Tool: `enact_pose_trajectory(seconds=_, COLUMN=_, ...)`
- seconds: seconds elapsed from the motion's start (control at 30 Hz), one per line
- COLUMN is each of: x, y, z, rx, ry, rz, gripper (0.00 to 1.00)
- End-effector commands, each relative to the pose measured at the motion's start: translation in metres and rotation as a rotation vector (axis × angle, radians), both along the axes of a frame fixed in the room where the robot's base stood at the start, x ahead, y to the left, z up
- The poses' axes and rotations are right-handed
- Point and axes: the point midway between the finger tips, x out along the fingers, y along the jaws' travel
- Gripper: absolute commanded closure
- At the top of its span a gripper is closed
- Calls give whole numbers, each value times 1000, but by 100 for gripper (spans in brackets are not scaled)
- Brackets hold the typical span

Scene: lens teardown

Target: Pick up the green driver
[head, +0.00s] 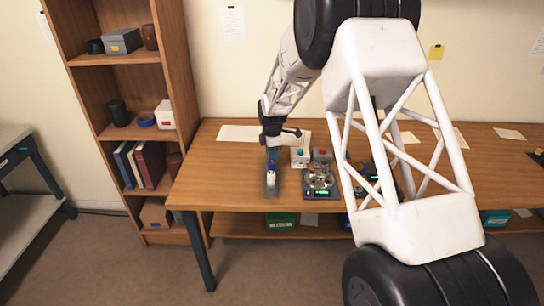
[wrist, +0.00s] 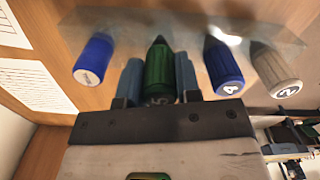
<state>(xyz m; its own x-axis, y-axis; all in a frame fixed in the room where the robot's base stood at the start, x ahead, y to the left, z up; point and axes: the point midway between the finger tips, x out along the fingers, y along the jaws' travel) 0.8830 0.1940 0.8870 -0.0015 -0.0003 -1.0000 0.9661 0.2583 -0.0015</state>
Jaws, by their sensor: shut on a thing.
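The green driver (wrist: 159,70) is in the wrist view, between the two blue-grey fingers of my gripper (wrist: 159,82). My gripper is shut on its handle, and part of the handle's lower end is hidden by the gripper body. In the head view my gripper (head: 271,158) is over the left part of the wooden table, and the green driver cannot be made out there.
Another blue driver (wrist: 224,68) and a grey driver (wrist: 275,70) are to the right. In the head view, a dark device (head: 320,183) and small boxes (head: 300,156) stand right of my gripper.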

Motion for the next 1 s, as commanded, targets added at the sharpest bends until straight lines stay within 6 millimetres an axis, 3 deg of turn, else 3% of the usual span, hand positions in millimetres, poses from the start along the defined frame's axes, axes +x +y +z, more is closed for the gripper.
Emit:
enact_pose_trajectory(seconds=0.5, x=1, y=0, z=73, rx=1, ry=-3, rz=0, gripper=90)
enact_pose_trajectory(seconds=0.7, x=0, y=0, z=84, rx=1, ry=-2, rz=0, gripper=90)
enact_pose_trajectory(seconds=1.0, x=0, y=0, z=85, rx=1, ry=-2, rz=0, gripper=90)
